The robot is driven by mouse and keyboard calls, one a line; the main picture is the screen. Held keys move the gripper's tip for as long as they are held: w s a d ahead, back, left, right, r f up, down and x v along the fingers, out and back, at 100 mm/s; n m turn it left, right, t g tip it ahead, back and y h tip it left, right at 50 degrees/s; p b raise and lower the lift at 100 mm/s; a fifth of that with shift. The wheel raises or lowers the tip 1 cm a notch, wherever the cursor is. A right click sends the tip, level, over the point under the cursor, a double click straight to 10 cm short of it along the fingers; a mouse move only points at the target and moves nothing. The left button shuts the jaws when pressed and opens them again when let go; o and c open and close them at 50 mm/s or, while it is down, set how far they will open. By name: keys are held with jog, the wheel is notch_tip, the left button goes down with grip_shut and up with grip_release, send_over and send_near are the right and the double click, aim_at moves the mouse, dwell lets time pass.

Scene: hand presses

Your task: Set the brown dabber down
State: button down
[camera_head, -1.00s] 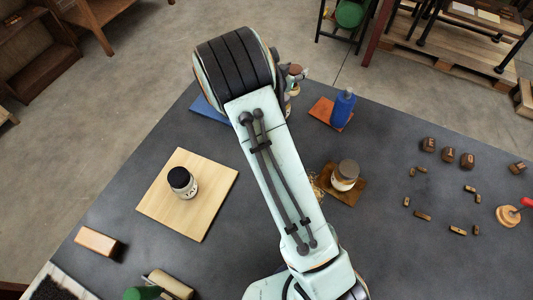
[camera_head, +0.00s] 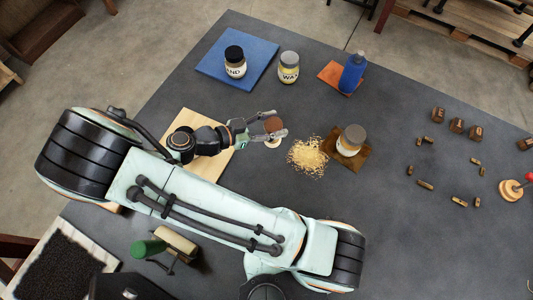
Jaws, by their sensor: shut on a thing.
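The dabber (camera_head: 273,125) has a round brown top and a paler lower part. My gripper (camera_head: 274,128) is shut on it, over the middle of the dark table between the pale wooden board and a pile of shavings. From this angle I cannot tell whether the dabber's underside touches the table. The pale wooden board (camera_head: 185,118) lies left of my gripper, and my arm covers much of it.
A black-lidded jar (camera_head: 235,62) stands on a blue mat (camera_head: 213,69), beside a grey-lidded jar (camera_head: 288,66). A blue bottle (camera_head: 352,72) stands on an orange mat. The shavings (camera_head: 307,155) and another jar (camera_head: 350,141) lie to the right. Several small blocks (camera_head: 456,125) are farther right.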

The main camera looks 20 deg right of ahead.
aim_at(266, 143)
jog(key=shift+n+t, duration=0.3)
jog(key=shift+t, duration=0.1)
jog(key=f, duration=0.2)
jog(key=a+f, duration=0.1)
jog(key=f, duration=0.5)
jog(key=shift+a, duration=0.25)
jog(key=shift+f, duration=0.1)
jog(key=c, duration=0.6)
grip_release()
